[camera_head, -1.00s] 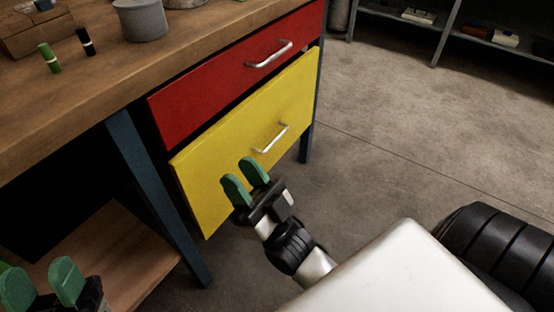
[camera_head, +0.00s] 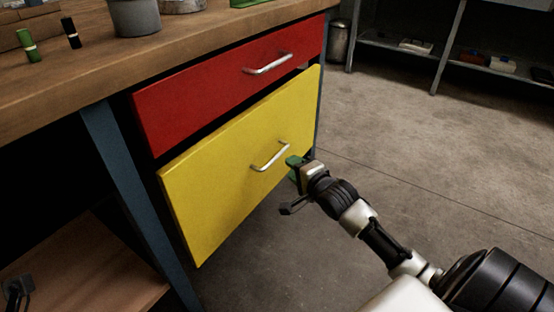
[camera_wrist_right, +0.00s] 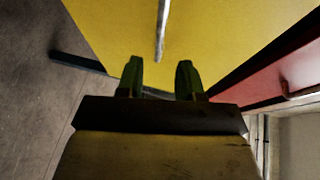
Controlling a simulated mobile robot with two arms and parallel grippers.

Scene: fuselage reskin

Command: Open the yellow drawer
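The yellow drawer (camera_head: 225,190) is the lower front of the bench, with a dark gap along its top edge. Its silver bar handle (camera_head: 270,157) runs across the front. My right gripper (camera_head: 293,168) is just to the right of the handle, near the drawer front. In the right wrist view its two green fingers (camera_wrist_right: 159,78) are apart with nothing between them. The handle (camera_wrist_right: 162,30) shows beyond the fingertips, lined up with the gap between them. Of my left gripper, only a dark part (camera_head: 18,288) shows at the lower left; its fingers are hidden.
A red drawer (camera_head: 230,90) with its own handle (camera_head: 268,64) sits directly above. The wooden bench top (camera_head: 190,40) holds a grey pot (camera_head: 135,15) and small bottles. A blue leg (camera_head: 130,190) stands left. The floor (camera_head: 430,150) to the right is clear.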

